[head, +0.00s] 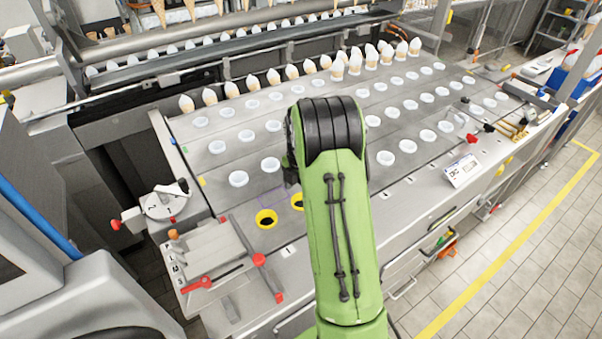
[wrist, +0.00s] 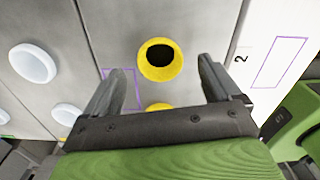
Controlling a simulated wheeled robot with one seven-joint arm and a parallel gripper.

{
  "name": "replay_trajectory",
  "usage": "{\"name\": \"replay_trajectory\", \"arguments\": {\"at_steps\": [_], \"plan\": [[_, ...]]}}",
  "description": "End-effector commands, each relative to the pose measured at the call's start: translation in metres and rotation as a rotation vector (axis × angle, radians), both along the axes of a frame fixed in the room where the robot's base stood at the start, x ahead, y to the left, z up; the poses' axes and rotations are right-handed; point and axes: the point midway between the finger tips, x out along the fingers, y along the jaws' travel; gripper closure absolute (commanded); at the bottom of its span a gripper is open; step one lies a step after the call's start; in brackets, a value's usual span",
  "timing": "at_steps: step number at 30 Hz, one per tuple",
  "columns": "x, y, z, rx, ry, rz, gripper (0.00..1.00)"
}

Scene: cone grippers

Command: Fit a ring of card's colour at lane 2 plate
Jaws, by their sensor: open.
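My gripper (wrist: 163,70) is open in the wrist view, its two dark fingers spread and nothing held. A yellow ring with a dark centre (wrist: 160,43) shows between and beyond the fingertips. A second yellow ring (wrist: 158,106) is partly hidden by the gripper body. In the head view the two yellow rings, one near (head: 266,224) and one far (head: 296,205), lie left of my green arm, which hides most of the gripper. I cannot make out the card's colour.
Several white rings (head: 239,179) sit in rows on the grey deck. Cones in white sleeves (head: 230,90) line its back. A dial (head: 163,205) and a red-handled fixture (head: 215,262) stand at left. A small sign (head: 463,170) stands at the right front.

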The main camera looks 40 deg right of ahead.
Motion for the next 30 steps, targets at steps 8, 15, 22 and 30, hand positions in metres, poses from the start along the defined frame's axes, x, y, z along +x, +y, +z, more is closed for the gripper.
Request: {"name": "replay_trajectory", "arguments": {"at_steps": [8,15,22,30], "plan": [[0.001,0.0,0.084,-0.003,-0.007,0.002,0.1],[0.001,0.0,0.132,-0.002,-0.002,0.0,0.1],[0.0,0.0,0.139,-0.001,-0.001,0.001,0.1],[0.0,0.0,0.138,0.0,-0.001,0.001,0.1]]}}
